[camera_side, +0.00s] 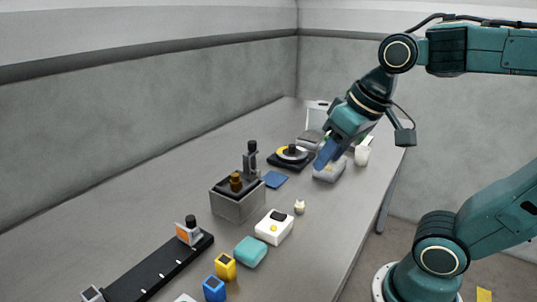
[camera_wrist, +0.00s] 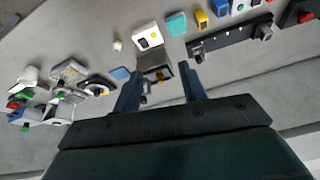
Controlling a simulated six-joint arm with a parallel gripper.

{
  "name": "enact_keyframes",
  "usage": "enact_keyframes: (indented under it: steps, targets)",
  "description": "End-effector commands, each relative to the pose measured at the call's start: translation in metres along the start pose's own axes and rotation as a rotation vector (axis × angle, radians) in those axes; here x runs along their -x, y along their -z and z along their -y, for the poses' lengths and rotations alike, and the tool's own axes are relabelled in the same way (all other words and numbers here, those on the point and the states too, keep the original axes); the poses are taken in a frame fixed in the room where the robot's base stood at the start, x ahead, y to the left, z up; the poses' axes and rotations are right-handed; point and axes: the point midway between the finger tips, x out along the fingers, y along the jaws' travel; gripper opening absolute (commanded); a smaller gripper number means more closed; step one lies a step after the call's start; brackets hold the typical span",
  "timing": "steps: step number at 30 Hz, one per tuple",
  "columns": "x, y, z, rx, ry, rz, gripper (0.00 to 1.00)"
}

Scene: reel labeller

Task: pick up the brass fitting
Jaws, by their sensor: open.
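The brass fitting (camera_side: 235,181) stands upright on top of a grey block-shaped fixture (camera_side: 236,205) in the side view, beside a dark upright post (camera_side: 251,160). My gripper (camera_side: 325,157) is up and to the right of it, well apart, with its blue fingers pointing down over the far right part of the table. In the wrist view the two blue fingers of my gripper (camera_wrist: 160,76) are spread, with nothing held between them. The fixture (camera_wrist: 157,73) shows beyond and between the fingertips there, but I cannot make out the fitting clearly.
A black rail (camera_side: 160,272) with a clamp lies front left. A white box (camera_side: 274,227), a teal block (camera_side: 250,251), yellow (camera_side: 225,267) and blue (camera_side: 214,289) blocks stand near the fixture. A reel device (camera_side: 291,157) and blue pad (camera_side: 274,180) lie behind it. The left back table is clear.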

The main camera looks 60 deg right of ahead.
Motion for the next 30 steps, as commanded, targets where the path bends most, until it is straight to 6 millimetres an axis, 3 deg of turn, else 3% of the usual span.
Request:
enact_keyframes:
  steps: [14,23,30]
  targets:
    - [-0.017,0.104,0.000,-0.370,-0.058,0.130,0.42]
    - [-0.049,0.162,-0.005,-0.602,-0.113,0.203,0.42]
    - [-0.085,0.203,-0.013,-0.786,-0.167,0.255,0.42]
